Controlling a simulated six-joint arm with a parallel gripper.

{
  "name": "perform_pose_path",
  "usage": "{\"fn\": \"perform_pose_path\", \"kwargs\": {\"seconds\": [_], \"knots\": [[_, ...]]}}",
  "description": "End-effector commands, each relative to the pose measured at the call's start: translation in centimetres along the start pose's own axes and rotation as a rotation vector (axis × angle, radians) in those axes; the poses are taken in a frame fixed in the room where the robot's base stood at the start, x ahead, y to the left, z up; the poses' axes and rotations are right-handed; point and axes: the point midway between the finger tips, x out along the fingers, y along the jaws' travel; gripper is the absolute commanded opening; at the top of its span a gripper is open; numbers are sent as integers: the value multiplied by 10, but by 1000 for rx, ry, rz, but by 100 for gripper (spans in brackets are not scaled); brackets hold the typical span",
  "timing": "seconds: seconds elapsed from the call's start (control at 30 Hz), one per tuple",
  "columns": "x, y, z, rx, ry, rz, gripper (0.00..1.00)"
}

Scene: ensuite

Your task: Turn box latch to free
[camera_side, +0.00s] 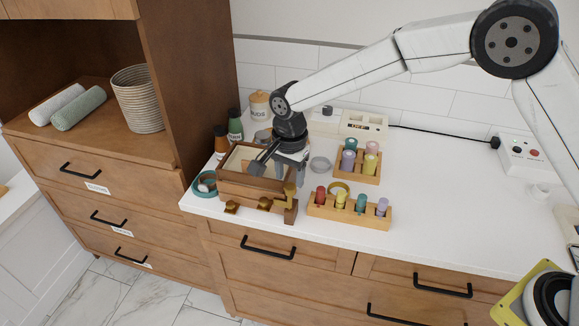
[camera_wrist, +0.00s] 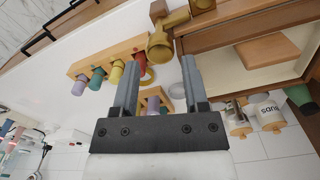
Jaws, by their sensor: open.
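The wooden box (camera_side: 242,187) stands near the counter's front left corner, and its edge shows at the upper right of the wrist view (camera_wrist: 240,30). A brass latch (camera_side: 289,190) with a rounded knob is at the box's front right corner; in the wrist view the brass latch (camera_wrist: 160,45) shows beyond and between my fingertips. Other brass pieces (camera_side: 265,203) sit along the front. My gripper (camera_side: 281,174) is open and empty above the box's right end, its fingers pointing down. In the wrist view my gripper (camera_wrist: 158,62) shows two parted fingers with nothing between them. Contact with the latch cannot be told.
A wooden rack (camera_side: 350,213) of coloured pegs stands right of the box, with a second rack (camera_side: 359,172) behind it. A brass ring (camera_side: 339,187) lies between. Bottles (camera_side: 235,124) and a jar (camera_side: 259,105) stand behind the box. The counter's right is mostly clear.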

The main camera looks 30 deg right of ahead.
Motion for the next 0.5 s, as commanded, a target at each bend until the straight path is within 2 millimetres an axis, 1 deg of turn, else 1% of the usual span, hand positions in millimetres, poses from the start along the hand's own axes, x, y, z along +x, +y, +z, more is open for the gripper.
{"fn": "perform_pose_path", "kwargs": {"seconds": [0.03,0.1,0.2,0.33,0.5], "knots": [[7,1,0,0,0,3,57],[14,0,0,0,0,2,57],[21,0,0,0,0,2,57],[26,0,0,0,0,0,57],[27,0,0,0,0,0,57]]}}
